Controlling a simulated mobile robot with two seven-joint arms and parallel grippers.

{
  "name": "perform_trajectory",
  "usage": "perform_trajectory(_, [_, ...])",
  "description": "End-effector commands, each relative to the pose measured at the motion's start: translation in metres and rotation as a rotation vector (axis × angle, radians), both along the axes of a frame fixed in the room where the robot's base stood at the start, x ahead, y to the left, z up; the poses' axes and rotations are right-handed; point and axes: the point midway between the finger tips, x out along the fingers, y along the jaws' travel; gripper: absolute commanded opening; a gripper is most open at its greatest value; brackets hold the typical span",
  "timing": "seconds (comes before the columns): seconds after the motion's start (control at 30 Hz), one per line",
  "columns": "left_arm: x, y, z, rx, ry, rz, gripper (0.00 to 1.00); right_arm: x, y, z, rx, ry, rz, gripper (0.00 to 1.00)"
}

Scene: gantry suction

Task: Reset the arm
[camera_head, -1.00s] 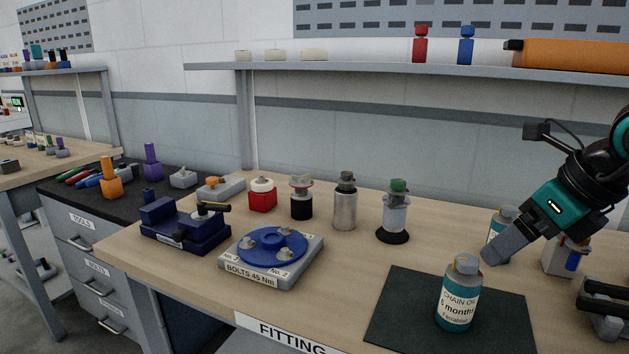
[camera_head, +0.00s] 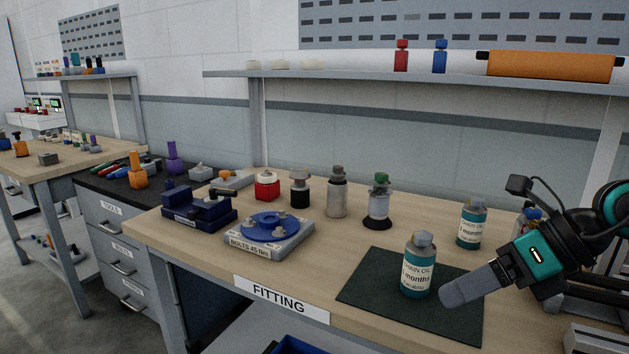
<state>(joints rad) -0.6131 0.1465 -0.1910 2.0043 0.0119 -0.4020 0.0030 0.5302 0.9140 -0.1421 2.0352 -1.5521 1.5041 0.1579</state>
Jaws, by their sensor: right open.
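My right arm comes in from the right edge. Its gripper (camera_head: 462,292) is open and points left and down, with nothing seen in it. The fingers overlap in this side view. They appear over the right part of a dark mat (camera_head: 375,293), just right of a teal chain oil bottle (camera_head: 416,268) standing upright on it. I cannot tell whether there is a gap to the bottle. A second chain oil bottle (camera_head: 472,224) stands upright behind the gripper. My left gripper is not in view.
A blue bolt disc on a grey block (camera_head: 268,236), a dark blue vise (camera_head: 199,211) and several small containers stand on the fitting bench (camera_head: 190,240). A shelf (camera_head: 360,77) runs above the back. Items at the right are partly hidden by my arm.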

Motion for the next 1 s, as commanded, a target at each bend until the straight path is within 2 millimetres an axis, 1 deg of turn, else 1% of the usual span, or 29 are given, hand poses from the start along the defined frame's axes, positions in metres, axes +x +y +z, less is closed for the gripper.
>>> perform_trajectory(0.03, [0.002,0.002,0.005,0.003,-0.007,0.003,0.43,-0.005,0.023,-0.005,0.129,0.038,0.031,0.90])
perform_trajectory(0.07, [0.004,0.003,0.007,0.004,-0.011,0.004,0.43,-0.008,0.036,-0.006,0.214,0.057,0.042,0.90])
perform_trajectory(0.1, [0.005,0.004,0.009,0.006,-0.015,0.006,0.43,-0.012,0.053,-0.006,0.335,0.088,0.050,0.90])
perform_trajectory(0.17, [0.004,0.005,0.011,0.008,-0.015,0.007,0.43,-0.016,0.074,-0.003,0.532,0.144,0.041,0.90])
perform_trajectory(0.2, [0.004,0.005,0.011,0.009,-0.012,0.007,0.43,-0.018,0.086,0.000,0.672,0.188,0.018,0.90])
perform_trajectory(0.27, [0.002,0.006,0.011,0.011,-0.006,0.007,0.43,-0.017,0.096,0.005,0.888,0.259,-0.044,0.90])
perform_trajectory(0.3, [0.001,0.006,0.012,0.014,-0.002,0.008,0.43,-0.014,0.099,0.007,1.029,0.312,-0.104,0.90])
perform_trajectory(0.37, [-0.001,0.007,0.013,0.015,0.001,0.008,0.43,-0.007,0.097,0.004,1.230,0.398,-0.222,0.90])
perform_trajectory(0.4, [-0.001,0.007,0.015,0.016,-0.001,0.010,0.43,-0.001,0.092,-0.003,1.355,0.457,-0.318,0.90])
perform_trajectory(0.43, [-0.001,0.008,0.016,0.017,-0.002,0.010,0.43,0.003,0.087,-0.010,1.444,0.505,-0.400,0.90])
perform_trajectory(0.47, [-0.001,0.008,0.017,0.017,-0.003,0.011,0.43,0.007,0.081,-0.020,1.527,0.553,-0.488,0.90])
perform_trajectory(0.5, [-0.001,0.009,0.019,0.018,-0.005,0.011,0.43,0.011,0.072,-0.038,1.629,0.621,-0.618,0.90])
perform_trajectory(0.57, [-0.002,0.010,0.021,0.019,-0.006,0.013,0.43,0.012,0.059,-0.072,1.759,0.727,-0.833,0.90])
perform_trajectory(0.6, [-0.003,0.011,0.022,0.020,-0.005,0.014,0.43,0.008,0.051,-0.099,1.829,0.801,-0.990,0.90])
perform_trajectory(0.63, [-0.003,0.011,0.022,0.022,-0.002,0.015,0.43,0.003,0.046,-0.122,1.871,0.858,-1.112,0.90])
perform_trajectory(0.67, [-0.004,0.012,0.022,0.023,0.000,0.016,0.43,-0.004,0.042,-0.143,1.901,0.911,-1.228,0.90])
perform_trajectory(0.7, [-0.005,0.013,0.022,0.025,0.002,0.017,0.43,-0.015,0.038,-0.171,1.927,0.979,-1.374,0.90])
perform_trajectory(0.77, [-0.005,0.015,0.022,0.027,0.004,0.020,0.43,-0.035,0.037,-0.207,1.943,1.070,-1.571,0.90])
perform_trajectory(0.8, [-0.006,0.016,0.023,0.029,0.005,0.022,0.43,-0.049,0.037,-0.228,1.941,1.126,-1.687,0.90])
perform_trajectory(0.9, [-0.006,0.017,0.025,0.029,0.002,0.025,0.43,-0.082,0.042,-0.267,1.916,1.239,-1.916,0.90])
perform_trajectory(1.0, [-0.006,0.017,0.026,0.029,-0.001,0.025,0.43,-0.105,0.048,-0.289,1.883,1.312,-2.061,0.90])
